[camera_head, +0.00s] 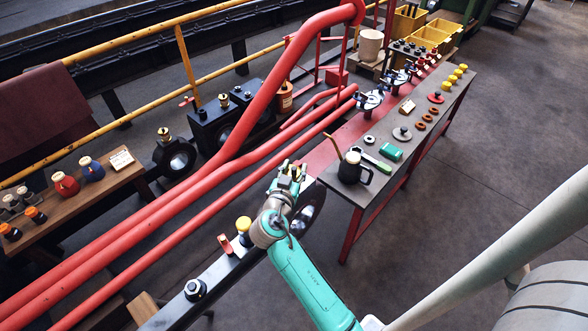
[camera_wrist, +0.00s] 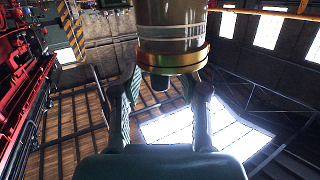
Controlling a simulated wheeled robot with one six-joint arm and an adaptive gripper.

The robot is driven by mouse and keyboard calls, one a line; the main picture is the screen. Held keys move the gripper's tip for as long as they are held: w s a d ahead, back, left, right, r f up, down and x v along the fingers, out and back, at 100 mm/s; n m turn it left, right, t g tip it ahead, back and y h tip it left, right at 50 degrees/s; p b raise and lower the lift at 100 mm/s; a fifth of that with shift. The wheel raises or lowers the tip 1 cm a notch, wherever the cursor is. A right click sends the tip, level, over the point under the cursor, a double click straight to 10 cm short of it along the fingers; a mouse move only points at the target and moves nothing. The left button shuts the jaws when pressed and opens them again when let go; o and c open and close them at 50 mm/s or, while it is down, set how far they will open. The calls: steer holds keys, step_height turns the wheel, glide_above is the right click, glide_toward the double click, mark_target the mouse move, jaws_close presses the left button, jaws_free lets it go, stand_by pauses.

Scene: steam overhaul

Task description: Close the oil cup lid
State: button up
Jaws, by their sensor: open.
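My gripper (camera_head: 290,172) is above the red pipes and the dark beam near the middle of the head view, with its fingers apart. In the wrist view the two fingers (camera_wrist: 165,90) stand apart. A dark cylinder with a brass ring (camera_wrist: 172,60) fills the space at and beyond the fingertips; I cannot tell what it is or whether it touches them. Small brass-topped fittings, which may be oil cups, stand on black housings at left (camera_head: 164,134) and at upper middle (camera_head: 223,100). They are too small to show whether a lid is open.
A grey bench (camera_head: 400,155) at right holds a black oil can (camera_head: 352,168) and small parts. A wooden bench (camera_head: 110,190) is at left. Floor at right is clear.

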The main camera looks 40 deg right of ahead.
steer(key=v, duration=1.2)
steer(key=shift+f, duration=0.1)
steer(key=s+a+f+n+t+y, duration=0.2)
steer(key=s+a+f+n+y, duration=0.25)
steer(key=s+f, duration=0.2)
steer(key=s+a+f+n+t+y, duration=0.2)
steer(key=s+a+f+n+y, duration=0.1)
steer(key=s+f+n+y, duration=0.4)
steer(key=s+a+r+t+y, duration=0.1)
steer(key=s+a+r, duration=0.2)
steer(key=s+r, duration=0.3)
steer(key=s+a+r+t+y, duration=0.1)
steer(key=s+a+r+t, duration=0.1)
steer(key=s+r, duration=0.5)
steer(key=s+n, duration=0.1)
steer(key=s, duration=0.5)
steer(key=shift+a+r+y, duration=0.3)
steer(key=shift+a+y, duration=0.05)
steer(key=shift+a, duration=0.05)
